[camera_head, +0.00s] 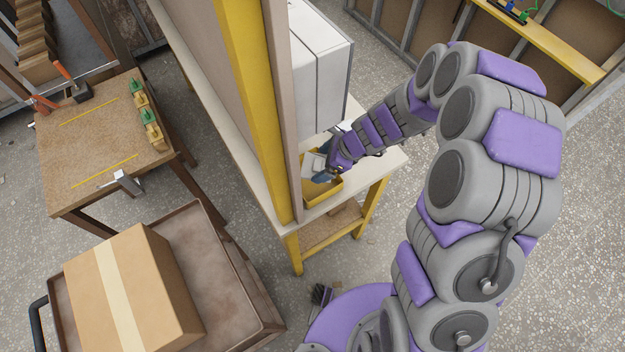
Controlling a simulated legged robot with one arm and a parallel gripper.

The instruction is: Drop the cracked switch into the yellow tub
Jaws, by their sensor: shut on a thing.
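My gripper (327,160) is at the end of my grey and purple arm, reaching in beside the yellow post. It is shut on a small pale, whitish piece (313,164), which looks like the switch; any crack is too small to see. The yellow tub (325,190) stands on the narrow bench, just below my gripper. The held piece appears over the tub's back left part; I cannot tell how high above it or whether it touches. Part of the tub is hidden by the post and my gripper.
A yellow post (262,120) and a panel rise close to the left of the tub. A white cabinet (320,70) is just behind it. The bench top (385,163) is bare to the right. A cardboard box (165,295) lies on a cart, near a workbench (75,160) with tools.

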